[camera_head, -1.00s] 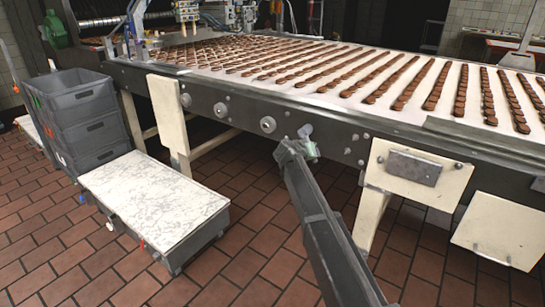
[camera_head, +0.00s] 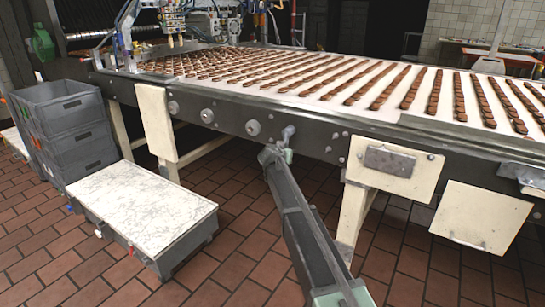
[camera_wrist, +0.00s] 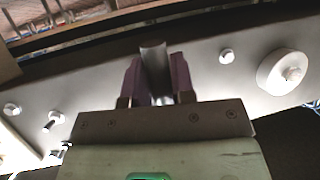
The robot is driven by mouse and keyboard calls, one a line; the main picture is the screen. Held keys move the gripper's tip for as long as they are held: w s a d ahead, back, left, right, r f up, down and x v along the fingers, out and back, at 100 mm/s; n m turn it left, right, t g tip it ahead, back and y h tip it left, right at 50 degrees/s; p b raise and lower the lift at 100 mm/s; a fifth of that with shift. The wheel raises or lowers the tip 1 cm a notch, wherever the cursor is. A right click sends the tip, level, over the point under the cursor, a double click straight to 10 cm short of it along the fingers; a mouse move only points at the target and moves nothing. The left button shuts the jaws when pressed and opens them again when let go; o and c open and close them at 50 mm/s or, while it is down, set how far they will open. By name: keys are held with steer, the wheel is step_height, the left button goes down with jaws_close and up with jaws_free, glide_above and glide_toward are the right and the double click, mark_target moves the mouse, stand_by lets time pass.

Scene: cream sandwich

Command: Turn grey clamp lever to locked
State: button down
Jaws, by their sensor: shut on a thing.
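The grey clamp lever (camera_head: 289,131) sticks out from the dark side rail of the conveyor, right of a round grey knob (camera_head: 253,128). My gripper (camera_head: 281,151) reaches up to it from below at the end of my dark arm. In the wrist view the lever (camera_wrist: 154,62) stands between the two purplish fingers of my gripper (camera_wrist: 155,82), which are shut on it. The lever's lower part and pivot are partly hidden by the fingers. I cannot tell the lever's exact angle from the head view.
The conveyor (camera_head: 450,134) carries rows of chocolate-covered pieces. Cream panels (camera_head: 392,168) and legs stand below its rail. Grey stacked crates (camera_head: 66,125) and a low white-topped box (camera_head: 145,205) are at left. Tiled floor is clear around my arm.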

stand_by(0.3)
steer(key=c, duration=1)
jaws_free()
steer(key=shift+a, duration=0.1)
steer(key=shift+o, duration=0.2)
steer(key=p+v, duration=0.4)
steer(key=v, duration=0.6)
steer(key=shift+s+r, duration=0.25)
steer(key=shift+s, duration=0.1)
